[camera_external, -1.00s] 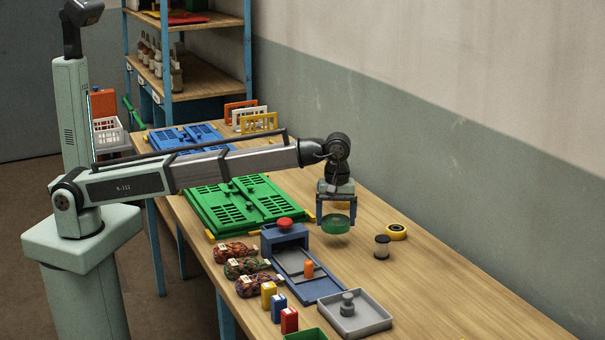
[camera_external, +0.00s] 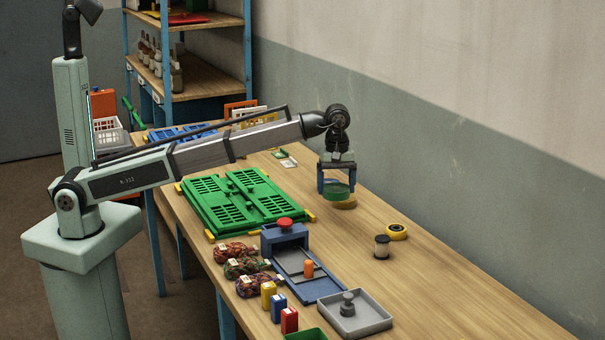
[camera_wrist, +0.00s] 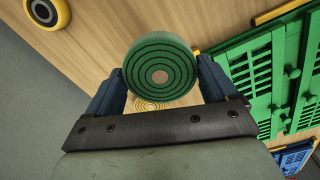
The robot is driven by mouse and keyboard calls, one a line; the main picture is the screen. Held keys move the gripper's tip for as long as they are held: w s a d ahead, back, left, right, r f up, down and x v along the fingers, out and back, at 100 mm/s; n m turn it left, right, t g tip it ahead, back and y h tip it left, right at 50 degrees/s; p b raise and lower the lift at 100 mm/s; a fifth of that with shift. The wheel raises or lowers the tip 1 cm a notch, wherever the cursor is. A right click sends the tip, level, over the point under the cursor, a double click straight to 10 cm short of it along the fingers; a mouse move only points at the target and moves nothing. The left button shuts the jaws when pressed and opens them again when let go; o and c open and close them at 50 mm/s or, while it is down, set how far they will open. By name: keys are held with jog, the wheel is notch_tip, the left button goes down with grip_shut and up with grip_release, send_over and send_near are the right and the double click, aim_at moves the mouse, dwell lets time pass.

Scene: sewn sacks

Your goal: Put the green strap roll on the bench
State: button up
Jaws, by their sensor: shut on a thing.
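My gripper (camera_external: 337,184) is shut on the green strap roll (camera_external: 336,193), which it holds above the bench (camera_external: 440,275). In the wrist view the roll (camera_wrist: 160,72) shows its ringed flat face between my two blue fingers (camera_wrist: 160,78). A yellowish ringed disc (camera_external: 346,203) lies beneath and slightly right of the held roll in the external view. The roll partly hides this disc, and I cannot tell whether it is a roll or a mark.
A green slotted panel (camera_external: 248,203) lies left of my gripper. A yellow roll with a dark centre (camera_external: 397,232) and a dark-capped spool (camera_external: 382,246) stand to the right. A blue press (camera_external: 285,237) and a grey tray (camera_external: 372,319) are nearer. The right front bench is clear.

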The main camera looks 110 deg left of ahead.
jog(key=s+a+n, duration=0.1)
jog(key=s+a, duration=0.3)
jog(key=a, duration=0.5)
jog(key=s+a+n, duration=0.2)
jog(key=s+a, duration=0.3)
jog(key=a, duration=0.4)
jog(key=m, duration=0.5)
send_over(310, 178)
jog(key=shift+r, duration=0.1)
jog(key=shift+f, duration=4.95)
jog(key=shift+f, duration=0.2)
jog(key=o, duration=0.9)
jog(key=shift+r, duration=0.1)
